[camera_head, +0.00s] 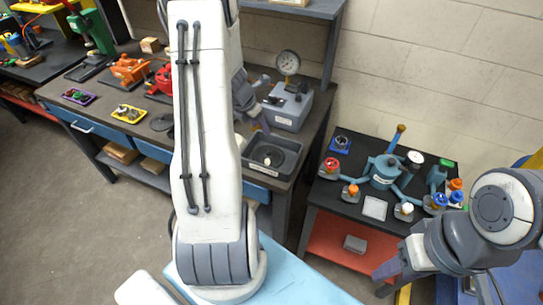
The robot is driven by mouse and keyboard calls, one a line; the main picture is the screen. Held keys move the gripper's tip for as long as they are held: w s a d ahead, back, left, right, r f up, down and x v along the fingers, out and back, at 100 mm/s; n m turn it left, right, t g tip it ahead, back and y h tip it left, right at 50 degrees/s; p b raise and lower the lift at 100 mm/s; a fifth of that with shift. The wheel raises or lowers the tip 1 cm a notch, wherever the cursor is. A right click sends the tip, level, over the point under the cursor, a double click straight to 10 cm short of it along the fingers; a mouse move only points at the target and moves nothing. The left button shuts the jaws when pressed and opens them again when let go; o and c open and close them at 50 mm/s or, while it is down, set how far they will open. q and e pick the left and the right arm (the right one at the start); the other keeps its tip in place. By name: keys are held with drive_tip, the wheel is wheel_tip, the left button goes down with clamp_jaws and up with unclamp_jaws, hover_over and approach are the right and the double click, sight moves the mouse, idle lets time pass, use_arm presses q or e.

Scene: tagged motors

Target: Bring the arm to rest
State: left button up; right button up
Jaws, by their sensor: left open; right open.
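My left arm, a white link with dark cables, crosses the middle of the head view. My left gripper (262,104) shows partly behind that link, over the dark workbench (85,125) and beside a grey box with a pressure gauge (288,105). Its jaws are open, and nothing shows between them. My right arm comes in at the right edge, with a grey and white joint. My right gripper (386,272) hangs low in front of the small black-topped cart (345,208). It is open and looks empty; part of it is hidden by the arm.
The cart carries a blue multi-armed stand (383,172) and several coloured motor-like parts. An orange-red lower shelf (335,238) holds a grey block (355,243). Open floor (65,220) lies lower left.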

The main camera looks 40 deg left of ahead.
use_arm(q)
drive_tip(key=shift+s+r, duration=0.2)
drive_tip(key=shift+r, duration=0.15)
drive_tip(key=s+d+r+m+g+h+b, duration=0.1)
drive_tip(key=d+r+m+b, duration=0.1)
drive_tip(key=d+m, duration=0.95)
drive_tip(key=s+d+r+m+g+h+b, duration=0.1)
drive_tip(key=d+r+m+h+b, duration=0.15)
drive_tip(key=d+m, duration=0.9)
drive_tip(key=s+d+m+g+y+b, duration=0.1)
drive_tip(key=s+d+m+b, duration=0.1)
drive_tip(key=s+d+m, duration=0.5)
drive_tip(key=s+d+f+m+g+y+b, duration=0.1)
drive_tip(key=s+d+m+y+b, duration=0.1)
drive_tip(key=s+d+m, duration=0.6)
drive_tip(key=s+m, duration=0.4)
drive_tip(key=s, duration=0.2)
drive_tip(key=shift+s+d+g+b, duration=0.15)
drive_tip(key=shift+s+g+b, duration=0.05)
drive_tip(key=shift+g+b, duration=0.15)
